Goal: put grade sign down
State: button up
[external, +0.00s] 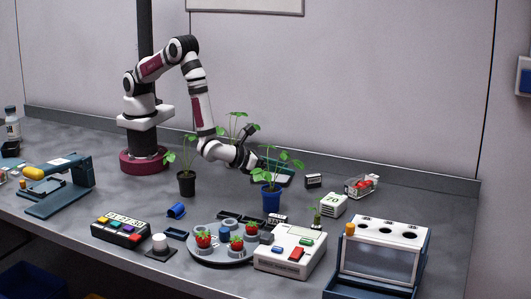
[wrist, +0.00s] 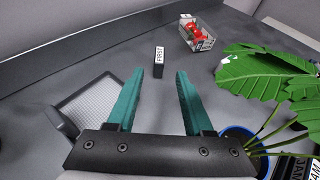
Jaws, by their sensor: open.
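A small black grade sign with a white face reading "FIRST" (wrist: 159,60) stands upright on the bench, ahead of my fingertips in the wrist view. In the external view it is the small dark block (external: 314,181) right of my gripper (external: 254,160). My gripper's teal fingers (wrist: 160,80) are spread apart with nothing between them. The sign appears beyond the fingertips, apart from them. In the external view the fingers are partly hidden by plant leaves.
A plant in a blue pot (external: 271,199) stands close to my gripper; its leaves (wrist: 265,75) fill the wrist view's right side. A clear punnet of red berries (wrist: 196,35) stands beyond the sign. A mesh-surfaced tray (wrist: 92,103) lies left of the fingers. A "JAM" sign (wrist: 300,168) shows at lower right.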

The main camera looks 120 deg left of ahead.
jog(key=shift+v, duration=0.8)
jog(key=s+a+r+n+g+y, duration=0.2)
jog(key=s+a+r+n+g, duration=0.1)
jog(key=s+a+r+n, duration=0.4)
jog(key=s+a+r+n+g+h, duration=0.2)
jog(key=s+a+r+n+g, duration=0.2)
jog(key=s+r+n+g, duration=0.65)
jog(key=s+d+n+t+h, duration=0.2)
jog(key=s+d+h, duration=0.2)
jog(key=s, duration=0.5)
jog(key=s+d+f+n+t+h, duration=0.1)
jog(key=s+d+n+h, duration=0.1)
jog(key=s, duration=0.7)
jog(key=shift+d+f+t+h, duration=0.2)
jog(key=shift+d+t+h, duration=0.15)
jog(key=shift+d+h, duration=0.6)
